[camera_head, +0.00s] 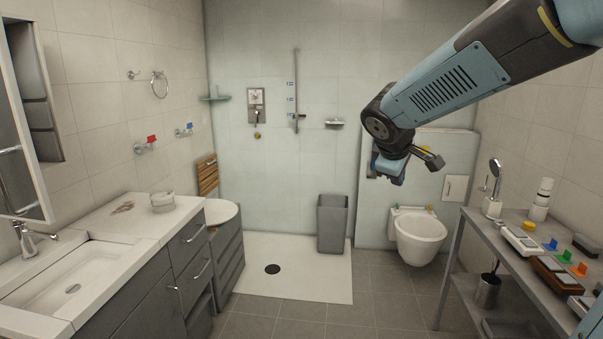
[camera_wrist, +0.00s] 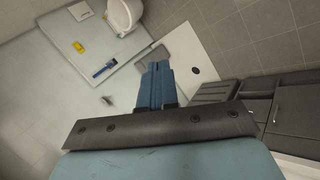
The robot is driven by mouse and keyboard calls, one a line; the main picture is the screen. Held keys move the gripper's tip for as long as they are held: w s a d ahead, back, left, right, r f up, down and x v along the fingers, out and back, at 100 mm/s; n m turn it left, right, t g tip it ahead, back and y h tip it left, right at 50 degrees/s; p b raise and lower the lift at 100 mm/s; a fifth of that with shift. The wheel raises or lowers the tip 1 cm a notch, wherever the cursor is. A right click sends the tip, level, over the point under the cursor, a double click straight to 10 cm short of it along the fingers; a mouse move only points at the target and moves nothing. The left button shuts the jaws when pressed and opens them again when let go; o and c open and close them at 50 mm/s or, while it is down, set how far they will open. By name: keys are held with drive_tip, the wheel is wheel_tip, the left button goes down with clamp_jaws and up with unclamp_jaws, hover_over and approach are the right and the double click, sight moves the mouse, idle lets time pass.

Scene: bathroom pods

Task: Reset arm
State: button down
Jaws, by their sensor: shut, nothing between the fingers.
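My arm reaches in from the upper right of the head view, raised in the air. My gripper (camera_head: 388,172) hangs at its end in front of the back wall, above and to the left of the toilet. In the wrist view my gripper's blue fingers (camera_wrist: 155,82) are together, with nothing between them. The gripper touches nothing that I can see.
A wall-hung toilet (camera_head: 418,236) and a grey bin (camera_head: 332,224) stand at the back. A grey shelf (camera_head: 480,226) with several small items is on the right. A sink counter (camera_head: 120,228) is on the left. The middle floor is clear.

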drive_tip(key=s+d+f+m+g+y, duration=0.1)
drive_tip(key=s+m+y, duration=0.3)
drive_tip(key=s+m, duration=0.6)
drive_tip(key=s+f, duration=0.1)
drive_tip(key=s, duration=0.9)
drive_tip(key=shift+s+d, duration=0.2)
drive_tip(key=shift+s, duration=0.1)
